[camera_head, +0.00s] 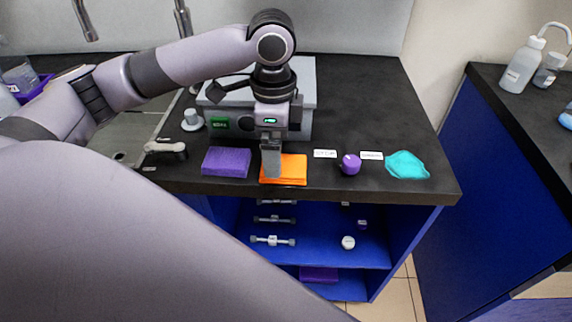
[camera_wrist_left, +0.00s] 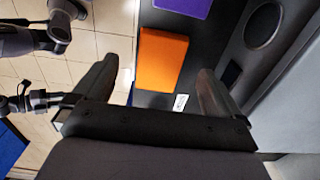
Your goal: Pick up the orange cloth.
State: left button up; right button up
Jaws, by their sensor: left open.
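The orange cloth (camera_head: 291,169) is a folded flat rectangle lying on the black counter near its front edge, between a purple cloth and a small white label. My left gripper (camera_head: 271,172) points down in front of it in the head view and hides its left part. In the left wrist view the orange cloth (camera_wrist_left: 161,60) lies whole and uncovered, beyond the open fingers of my left gripper (camera_wrist_left: 155,85). The fingers are empty and apart. Whether they touch the cloth cannot be told. My right gripper cannot be made out in the head view.
A purple cloth (camera_head: 227,162) lies left of the orange one. A grey device (camera_head: 305,122) stands behind. A purple-capped item (camera_head: 350,164) and a crumpled teal cloth (camera_head: 406,165) lie to the right. An open blue shelf (camera_head: 330,215) is below the counter edge.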

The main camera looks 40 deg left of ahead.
pick_arm(q)
notch_tip(320, 180, down, 4)
jog(key=shift+w+f+b, duration=0.1)
jog(key=shift+f+b, duration=0.2)
jog(key=c, duration=1.1)
jog(key=shift+r, duration=0.15)
jog(key=shift+r, duration=0.2)
jog(key=shift+r+p, duration=2.4)
jog(key=shift+r, duration=7.35)
